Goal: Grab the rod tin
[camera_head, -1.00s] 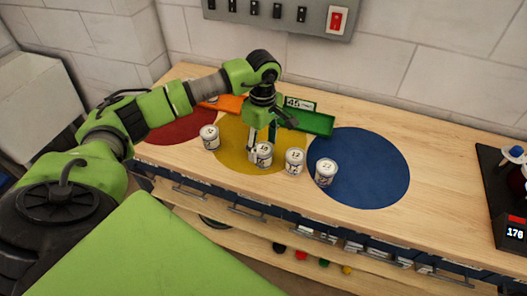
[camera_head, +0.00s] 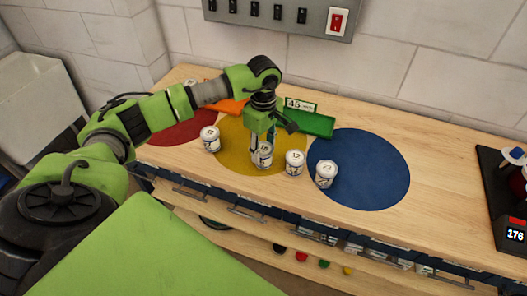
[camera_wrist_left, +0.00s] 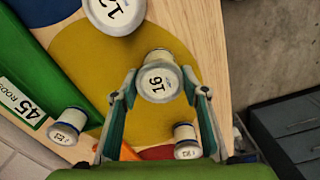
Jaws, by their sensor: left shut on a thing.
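My left gripper (camera_head: 261,145) points down over the yellow disc and is shut on a white tin (camera_head: 263,157) near the disc's front edge. In the left wrist view this tin (camera_wrist_left: 158,78) reads 16, with a finger on each side of it. Whether it is lifted cannot be told. Another white tin (camera_head: 294,162) stands just to its right, one (camera_head: 326,173) on the blue disc's left edge, and one (camera_head: 209,138) to its left. The sign reading 45 RODS (camera_wrist_left: 22,102) stands at the green tray (camera_head: 315,125). My right gripper is not in view.
The wooden bench (camera_head: 440,190) bears a red disc (camera_head: 178,134), a yellow disc (camera_head: 232,158) and a blue disc (camera_head: 370,165). An orange tray (camera_head: 232,105) is behind my arm. A black device reading 176 (camera_head: 514,236) is at the right.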

